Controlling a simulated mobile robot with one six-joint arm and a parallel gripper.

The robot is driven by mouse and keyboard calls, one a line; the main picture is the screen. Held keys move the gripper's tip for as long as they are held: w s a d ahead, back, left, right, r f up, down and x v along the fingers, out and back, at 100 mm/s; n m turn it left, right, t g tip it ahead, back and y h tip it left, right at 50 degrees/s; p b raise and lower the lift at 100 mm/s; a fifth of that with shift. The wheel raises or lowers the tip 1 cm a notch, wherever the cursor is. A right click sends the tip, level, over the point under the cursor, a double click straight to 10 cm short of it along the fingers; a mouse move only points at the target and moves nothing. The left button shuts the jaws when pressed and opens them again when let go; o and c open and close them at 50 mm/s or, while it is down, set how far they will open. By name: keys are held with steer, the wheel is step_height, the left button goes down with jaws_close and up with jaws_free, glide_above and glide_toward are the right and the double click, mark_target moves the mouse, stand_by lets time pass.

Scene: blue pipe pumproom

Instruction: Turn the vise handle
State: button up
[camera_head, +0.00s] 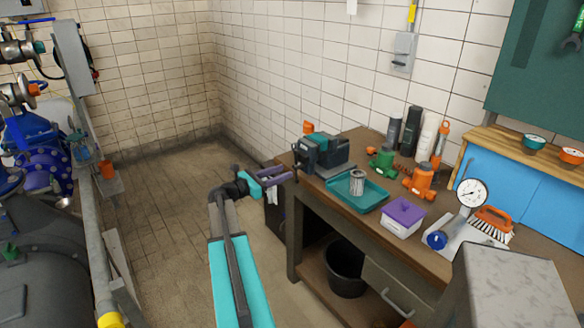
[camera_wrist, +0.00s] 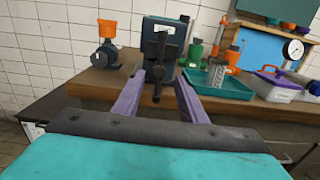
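The dark green-grey vise (camera_head: 326,154) is mounted at the near left corner of the workbench (camera_head: 358,227). In the wrist view the vise (camera_wrist: 166,32) is straight ahead, with its dark handle bar (camera_wrist: 157,88) hanging roughly upright in front. My gripper (camera_head: 287,173) is level with the bench's left end, close to the vise. Its two purple fingers are spread apart, and the wrist view shows the gripper (camera_wrist: 160,76) open with the handle in line with the gap. I cannot tell whether the handle is between the fingertips or just beyond them.
A purple-lidded box (camera_head: 403,216) and a pressure gauge (camera_head: 471,193) stand farther right. A black bucket (camera_head: 346,270) is under the bench.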

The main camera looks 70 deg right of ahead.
mark_target(294, 168)
steer(key=shift+p+x, duration=0.5)
steer(key=shift+x, duration=2.1)
jaws_close()
